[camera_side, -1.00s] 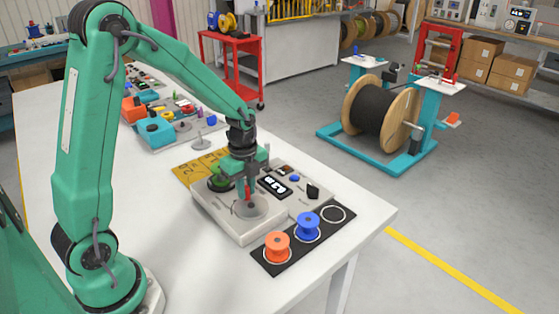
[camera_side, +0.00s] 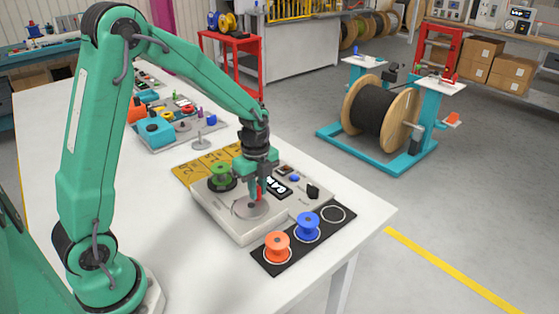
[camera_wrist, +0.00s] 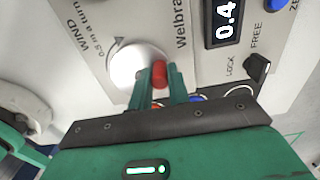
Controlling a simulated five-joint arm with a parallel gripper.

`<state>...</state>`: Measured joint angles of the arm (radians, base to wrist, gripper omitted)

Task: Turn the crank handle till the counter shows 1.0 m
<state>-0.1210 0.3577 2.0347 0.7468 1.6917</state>
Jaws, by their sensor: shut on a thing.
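The red crank handle (camera_side: 260,190) stands on a grey crank disc (camera_side: 247,209) on the pale winder box. My gripper (camera_side: 258,192) is shut on the handle, with its fingers on either side of it. In the wrist view the handle (camera_wrist: 159,75) shows between the green fingers, over the pale disc (camera_wrist: 125,72). The counter (camera_wrist: 224,20) reads 0.4 there, and its display is cut by the picture's top edge. In the side view the counter (camera_side: 278,187) is too small to read surely. A green reel (camera_side: 222,174) sits on the box behind the crank.
A black LOCK/FREE knob (camera_wrist: 258,68) and a blue button (camera_wrist: 275,4) are on the panel. "WIND, 0.5 m a turn" and a curved arrow are printed near the disc. An orange spool (camera_side: 277,246) and a blue spool (camera_side: 308,225) stand on a black strip in front.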

